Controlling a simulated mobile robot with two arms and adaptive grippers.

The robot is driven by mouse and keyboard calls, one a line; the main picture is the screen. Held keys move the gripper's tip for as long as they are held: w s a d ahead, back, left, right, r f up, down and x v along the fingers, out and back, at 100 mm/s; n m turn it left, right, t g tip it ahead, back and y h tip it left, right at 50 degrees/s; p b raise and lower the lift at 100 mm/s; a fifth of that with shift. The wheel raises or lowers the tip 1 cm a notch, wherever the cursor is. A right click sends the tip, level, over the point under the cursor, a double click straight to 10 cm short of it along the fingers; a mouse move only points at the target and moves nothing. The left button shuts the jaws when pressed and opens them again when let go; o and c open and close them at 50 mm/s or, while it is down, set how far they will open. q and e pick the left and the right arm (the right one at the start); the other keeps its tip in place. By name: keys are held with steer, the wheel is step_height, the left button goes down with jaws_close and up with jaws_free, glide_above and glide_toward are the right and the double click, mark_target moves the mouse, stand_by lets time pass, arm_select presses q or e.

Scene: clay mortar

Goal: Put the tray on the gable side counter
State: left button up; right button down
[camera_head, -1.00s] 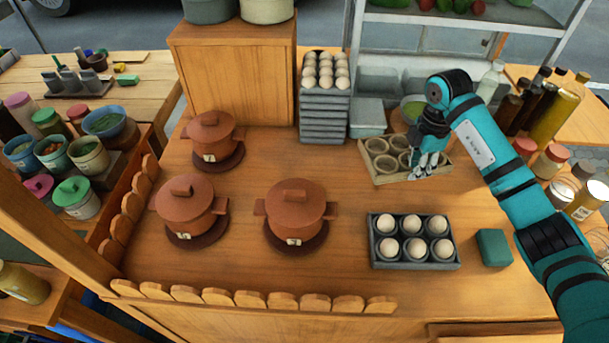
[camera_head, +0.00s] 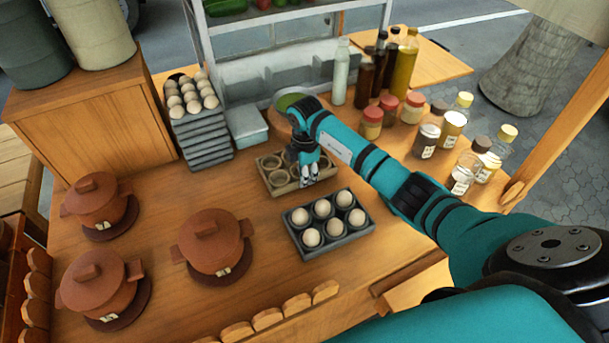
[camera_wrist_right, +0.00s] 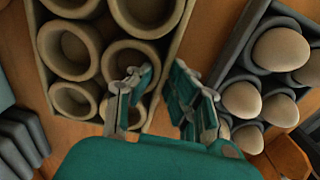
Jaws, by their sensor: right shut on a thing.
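The tan tray (camera_head: 283,193) with several round cups stands on the wooden counter (camera_head: 165,213), behind a grey egg tray (camera_head: 342,243). My right gripper (camera_head: 309,181) is at the tan tray's right end. In the right wrist view its fingers (camera_wrist_right: 160,76) straddle the tan tray's wall (camera_wrist_right: 178,40) and are shut on it. No clear gap shows under the tray. My left gripper is out of view. I cannot tell which surface is the gable side counter.
Clay pots (camera_head: 212,243) stand on the left. A grey egg stack (camera_head: 207,145) and pale blue box (camera_head: 247,126) are behind the tan tray's left side. Bottles (camera_head: 403,65) and jars (camera_head: 452,128) line the right side. A strip of counter between pots and trays is clear.

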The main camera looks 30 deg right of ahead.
steer(key=shift+f, duration=0.5)
steer(key=shift+f, duration=0.1)
steer(key=c, duration=1.3)
jaws_free()
steer(key=shift+r+b, duration=1.3)
steer(key=shift+r, duration=4.85)
